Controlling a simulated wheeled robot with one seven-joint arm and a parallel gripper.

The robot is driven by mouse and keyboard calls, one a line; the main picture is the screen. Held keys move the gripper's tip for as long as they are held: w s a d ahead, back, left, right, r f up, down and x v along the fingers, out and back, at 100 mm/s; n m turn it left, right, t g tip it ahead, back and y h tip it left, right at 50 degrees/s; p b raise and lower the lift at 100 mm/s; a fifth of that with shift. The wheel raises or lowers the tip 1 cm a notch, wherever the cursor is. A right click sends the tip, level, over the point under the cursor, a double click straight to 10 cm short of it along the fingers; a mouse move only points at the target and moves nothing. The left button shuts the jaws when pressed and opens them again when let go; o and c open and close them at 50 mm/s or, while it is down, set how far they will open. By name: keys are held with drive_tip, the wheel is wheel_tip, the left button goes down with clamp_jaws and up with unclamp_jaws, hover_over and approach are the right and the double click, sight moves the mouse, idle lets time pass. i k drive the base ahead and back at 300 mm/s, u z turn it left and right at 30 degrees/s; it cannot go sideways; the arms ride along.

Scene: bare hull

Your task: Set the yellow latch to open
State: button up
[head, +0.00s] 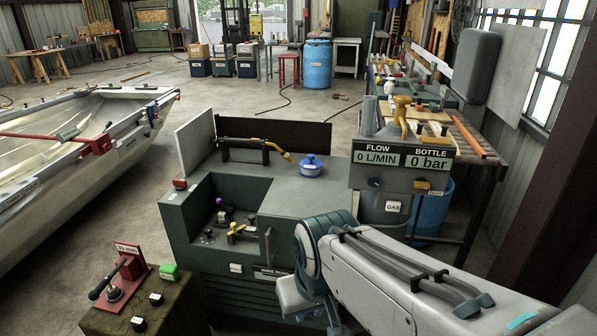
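A small yellow latch (239,228) shows inside the open recess of a dark green machine (285,196), left of centre. It is small here, and I cannot tell its setting. A purple knob and small dark parts sit close around it. My arm comes in from the lower right and bends down in front of the machine, to the right of the recess. My gripper is not visible in this view.
A blue-topped knob (310,166) sits on the machine's top. A bench with a red clamp (126,276) and green block (169,271) is at front left. A metal boat (70,160) lies left.

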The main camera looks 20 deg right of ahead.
sight(233, 225)
drive_tip(key=z, duration=0.6)
drive_tip(key=i, duration=0.9)
drive_tip(key=u, duration=0.1)
